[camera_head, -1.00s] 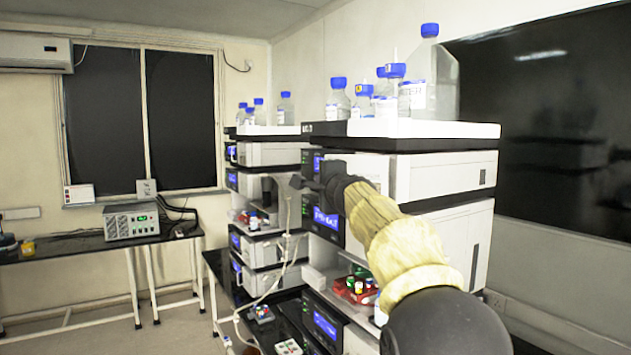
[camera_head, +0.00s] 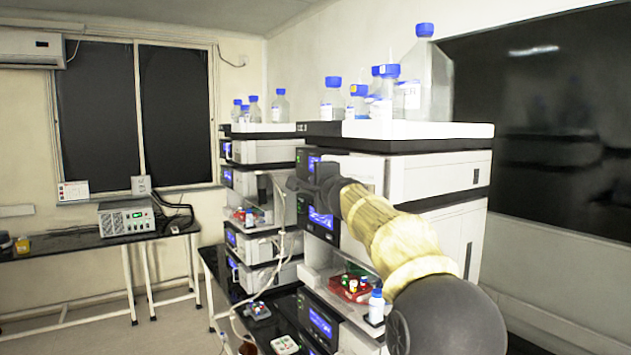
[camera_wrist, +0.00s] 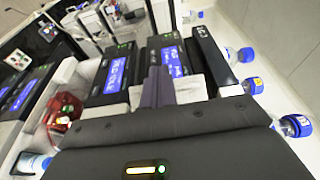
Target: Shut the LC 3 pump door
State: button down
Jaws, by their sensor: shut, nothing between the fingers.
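The near instrument stack (camera_head: 440,178) has dark front modules with blue displays (camera_head: 321,217). I take it to hold the LC 3 pump, but no label is readable. My gripper (camera_head: 297,186) is at the upper front of this stack, beside the displays. In the wrist view its dark fingers (camera_wrist: 158,74) are together and empty. They point between two blue displays, with a pale surface (camera_wrist: 190,89) just beside them. My gripper and arm hide part of the stack front. I cannot make out the pump door's edge or how far open it is.
A red vial tray (camera_head: 350,288) and a blue-capped bottle (camera_head: 376,306) sit in the open bay below my arm. Several bottles stand on the stack's white top tray (camera_head: 440,130). A second stack (camera_head: 270,152) stands behind, with pale tubing hanging between.

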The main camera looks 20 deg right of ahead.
jog(key=shift+w+d+m+h+p, duration=0.15)
jog(key=shift+w+m+h+p, duration=0.25)
jog(key=shift+h+p, duration=0.35)
dwell(0.3)
